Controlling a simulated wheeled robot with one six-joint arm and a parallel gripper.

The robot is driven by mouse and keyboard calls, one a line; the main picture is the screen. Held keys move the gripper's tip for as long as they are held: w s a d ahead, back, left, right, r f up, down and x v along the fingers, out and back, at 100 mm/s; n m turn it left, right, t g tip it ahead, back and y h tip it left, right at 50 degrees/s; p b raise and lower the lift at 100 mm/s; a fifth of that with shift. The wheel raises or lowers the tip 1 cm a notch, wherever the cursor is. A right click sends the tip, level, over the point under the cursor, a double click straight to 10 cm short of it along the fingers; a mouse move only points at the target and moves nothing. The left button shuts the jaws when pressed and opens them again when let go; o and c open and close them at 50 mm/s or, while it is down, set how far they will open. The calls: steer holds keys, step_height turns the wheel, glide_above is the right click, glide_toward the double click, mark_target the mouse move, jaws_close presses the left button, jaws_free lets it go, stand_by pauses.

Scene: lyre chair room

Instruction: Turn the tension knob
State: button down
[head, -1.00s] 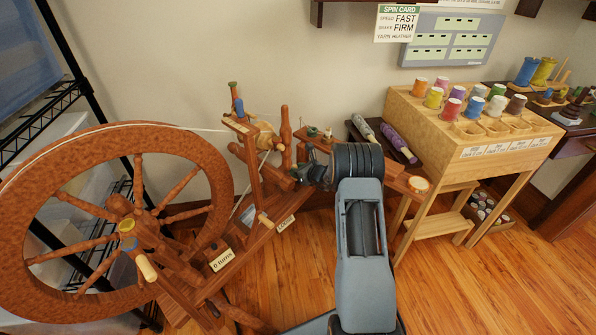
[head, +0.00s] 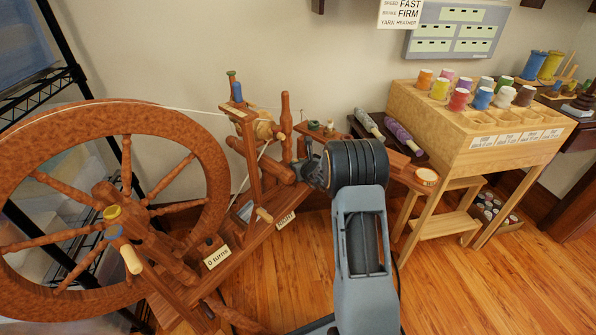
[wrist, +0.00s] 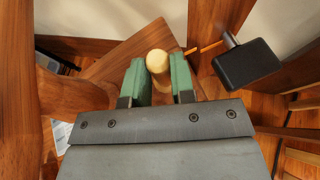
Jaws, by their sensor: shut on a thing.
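The wooden spinning wheel (head: 212,190) stands at the left, with its large wheel and upright posts. In the wrist view, the green fingers of my gripper (wrist: 158,80) sit on both sides of a pale, rounded wooden knob (wrist: 158,64) and are shut on it. In the head view, my gripper (head: 312,165) is beside the wheel's posts, partly hidden by my wrist, and the held knob cannot be made out.
A dark block on a stem (wrist: 245,62) is close to my gripper's right. A wooden spool stand (head: 440,115) with coloured spools is at the right. A black rack (head: 75,75) is behind the wheel. Bare floor lies in front.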

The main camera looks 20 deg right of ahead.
steer(key=shift+r, duration=0.1)
steer(key=c, duration=1)
jaws_free()
steer(key=shift+o, duration=0.2)
steer(key=p+v, duration=0.4)
steer(key=v, duration=0.9)
steer(key=shift+s+r, duration=0.2)
steer(key=shift+s, duration=0.15)
